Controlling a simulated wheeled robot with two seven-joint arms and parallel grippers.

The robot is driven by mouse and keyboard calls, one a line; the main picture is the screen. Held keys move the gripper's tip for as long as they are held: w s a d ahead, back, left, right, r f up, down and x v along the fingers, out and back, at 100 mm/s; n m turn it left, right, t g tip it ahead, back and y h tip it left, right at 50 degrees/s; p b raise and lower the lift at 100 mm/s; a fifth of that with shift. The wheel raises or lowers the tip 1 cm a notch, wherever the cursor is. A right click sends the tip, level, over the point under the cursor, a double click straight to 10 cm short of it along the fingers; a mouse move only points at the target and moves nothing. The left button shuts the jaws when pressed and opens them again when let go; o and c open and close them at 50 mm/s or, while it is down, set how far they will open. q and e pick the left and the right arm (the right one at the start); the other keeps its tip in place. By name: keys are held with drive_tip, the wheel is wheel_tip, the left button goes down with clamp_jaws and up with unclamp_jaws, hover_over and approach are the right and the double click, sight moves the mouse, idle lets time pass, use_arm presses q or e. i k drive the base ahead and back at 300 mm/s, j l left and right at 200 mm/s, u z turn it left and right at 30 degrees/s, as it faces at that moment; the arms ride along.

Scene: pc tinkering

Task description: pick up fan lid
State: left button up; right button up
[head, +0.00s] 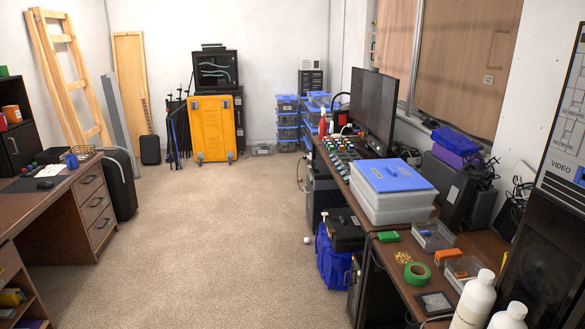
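A small square dark piece with a lighter frame (434,303) lies flat at the front end of the workbench on the right; it may be the fan lid, but it is too small to be sure. A green tape roll (417,273) lies just behind it. White bottles (474,300) stand to its right. Neither of my grippers is in view.
The workbench (392,262) also holds a blue-lidded storage box (390,190), a monitor (373,108) and small open boxes (433,235). A blue bag (333,262) stands on the floor beside it. A wooden desk (62,215) is at left. The carpet (215,230) between is clear.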

sight(386, 176)
drive_tip(key=i+j+z, duration=0.1)
drive_tip(key=i, duration=1.3)
drive_tip(key=i+j+z, duration=0.1)
drive_tip(key=i+z, duration=0.3)
drive_tip(key=i+j+z, duration=0.3)
drive_tip(key=i+z, duration=0.15)
drive_tip(key=i+j+z, duration=0.8)
drive_tip(key=j, duration=0.15)
drive_tip(key=i+j+z, duration=0.2)
drive_tip(key=j+z, duration=0.25)
drive_tip(key=j, duration=0.15)
